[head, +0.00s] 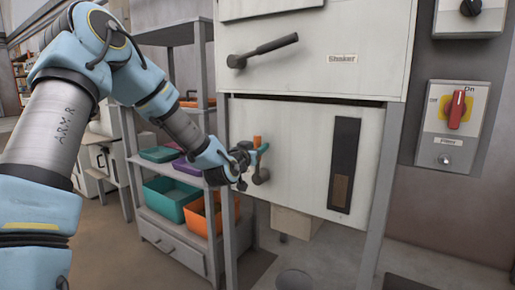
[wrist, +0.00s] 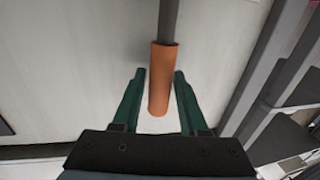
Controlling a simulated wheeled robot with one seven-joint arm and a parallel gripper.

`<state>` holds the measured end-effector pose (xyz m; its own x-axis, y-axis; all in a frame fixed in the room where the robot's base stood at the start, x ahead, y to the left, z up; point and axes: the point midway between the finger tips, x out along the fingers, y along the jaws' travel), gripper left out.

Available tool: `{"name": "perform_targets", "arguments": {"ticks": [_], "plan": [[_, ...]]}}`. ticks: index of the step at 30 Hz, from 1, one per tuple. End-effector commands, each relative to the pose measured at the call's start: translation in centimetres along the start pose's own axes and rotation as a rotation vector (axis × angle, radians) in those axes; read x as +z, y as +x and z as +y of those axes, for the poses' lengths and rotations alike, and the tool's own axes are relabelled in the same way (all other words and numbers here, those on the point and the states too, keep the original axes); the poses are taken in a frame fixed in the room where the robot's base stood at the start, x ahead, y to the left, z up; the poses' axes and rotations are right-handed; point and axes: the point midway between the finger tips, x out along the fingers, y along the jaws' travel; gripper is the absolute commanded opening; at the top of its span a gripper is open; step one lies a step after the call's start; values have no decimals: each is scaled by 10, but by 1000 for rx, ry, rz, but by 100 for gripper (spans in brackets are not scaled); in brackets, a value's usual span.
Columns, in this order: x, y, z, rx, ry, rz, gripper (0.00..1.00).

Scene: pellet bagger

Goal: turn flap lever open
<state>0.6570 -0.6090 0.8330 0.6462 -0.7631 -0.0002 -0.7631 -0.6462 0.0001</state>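The flap lever appears to be the one with an orange grip (head: 257,141) on the lower white panel (head: 300,143), with its dark pivot (head: 261,176) below the grip. The grip points upward in the head view. In the wrist view the orange grip (wrist: 160,85) and its grey rod (wrist: 168,20) lie between the green fingers of my gripper (wrist: 159,72). My gripper is open, with a gap visible on each side of the grip. In the head view my gripper (head: 256,155) is at the lever and partly hides it.
Above is a black lever (head: 265,50) beside a "Shaker" label (head: 342,58). A red switch (head: 456,110) is on the right control box. A dark slot window (head: 344,163) is on the lower panel. A shelf with a teal bin (head: 170,199) and an orange bin (head: 205,217) stands left.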

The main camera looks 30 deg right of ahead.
Motion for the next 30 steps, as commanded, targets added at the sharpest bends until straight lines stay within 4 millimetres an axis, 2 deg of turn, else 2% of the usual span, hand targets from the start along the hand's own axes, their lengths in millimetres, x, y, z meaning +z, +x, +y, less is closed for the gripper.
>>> {"name": "perform_targets", "arguments": {"ticks": [1,11,30], "plan": [[0,0,0,0,0,0,36],[0,0,0,0,0,0,0],[0,0,0,0,0,0,0]]}}
